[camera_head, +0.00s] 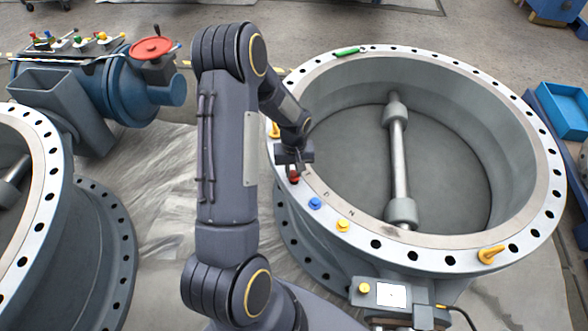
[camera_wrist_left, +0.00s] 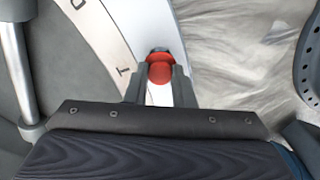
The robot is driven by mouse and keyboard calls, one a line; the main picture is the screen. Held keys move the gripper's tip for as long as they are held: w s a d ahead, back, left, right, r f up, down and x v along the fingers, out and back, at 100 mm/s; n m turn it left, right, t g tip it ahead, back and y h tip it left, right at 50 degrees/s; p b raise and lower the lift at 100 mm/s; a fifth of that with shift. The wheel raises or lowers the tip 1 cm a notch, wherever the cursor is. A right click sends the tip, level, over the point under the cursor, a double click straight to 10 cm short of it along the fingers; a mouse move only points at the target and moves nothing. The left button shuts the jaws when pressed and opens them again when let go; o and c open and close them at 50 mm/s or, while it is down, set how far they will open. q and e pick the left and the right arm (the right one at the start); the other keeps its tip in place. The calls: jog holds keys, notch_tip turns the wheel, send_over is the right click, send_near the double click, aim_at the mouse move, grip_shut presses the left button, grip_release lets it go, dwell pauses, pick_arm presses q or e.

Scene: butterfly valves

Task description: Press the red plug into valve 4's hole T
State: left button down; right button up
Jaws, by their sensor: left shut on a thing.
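My left gripper (camera_head: 293,168) is over the left rim of the large round valve (camera_head: 455,240), and its fingers are shut on the red plug (camera_head: 294,178). In the left wrist view the red plug (camera_wrist_left: 160,72) sits between the fingertips, beside the letter T (camera_wrist_left: 124,70) on the pale flange. The hole under the plug is hidden, and I cannot tell whether the plug is in it. A blue plug (camera_head: 315,203) and a yellow plug (camera_head: 342,225) sit in the same rim, by the letters D and N. My right gripper is not in view.
A shaft (camera_head: 398,160) crosses the bore. Another valve (camera_head: 30,200) stands at left, and a blue actuator with a red handwheel (camera_head: 151,48) behind. A blue bin (camera_head: 565,110) is at right.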

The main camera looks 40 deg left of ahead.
pick_arm(q)
jog(key=shift+f, duration=0.2)
jog(key=shift+f+b, duration=0.3)
jog(key=shift+b, duration=0.15)
jog(key=shift+f+b, duration=0.3)
jog(key=shift+b, duration=0.05)
dwell(0.7)
jog(key=shift+f+b, duration=0.35)
jog(key=shift+f, duration=0.05)
jog(key=c, duration=0.7)
grip_release()
jog(key=shift+o, duration=0.2)
jog(key=shift+r+p, duration=2.1)
jog(key=shift+r, duration=0.95)
